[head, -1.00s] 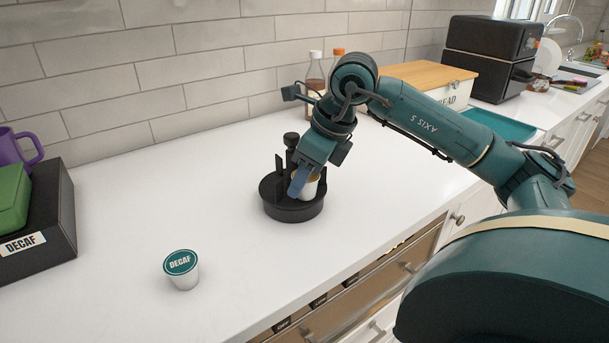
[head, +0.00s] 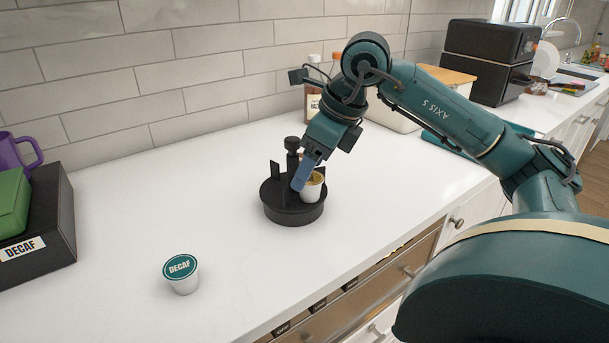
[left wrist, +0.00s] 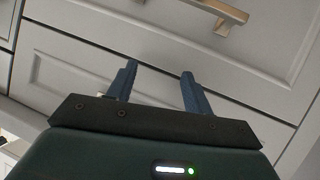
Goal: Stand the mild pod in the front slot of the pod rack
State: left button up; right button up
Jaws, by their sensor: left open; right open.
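The round black pod rack (head: 293,213) stands on the white counter, with upright dividers and a central knobbed post. A white pod with a tan-gold top (head: 313,188), which I take to be the mild pod, stands upright in the rack's front right slot; no label is readable on it. My right gripper (head: 302,178) is open just above and to the left of this pod, its blue finger close to the rim. I cannot tell if they touch. My left gripper (left wrist: 160,88) is open and empty in the left wrist view, facing cabinet fronts.
A decaf pod (head: 181,273) stands on the counter at front left. A black box with a decaf label (head: 40,235) and green and purple items is at far left. Bottles, a bread box (head: 445,74) and a teal tray lie behind my right arm. The middle left counter is clear.

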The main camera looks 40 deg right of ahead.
jog(key=p+v, duration=0.1)
jog(key=v, duration=0.7)
jog(key=shift+r, duration=0.2)
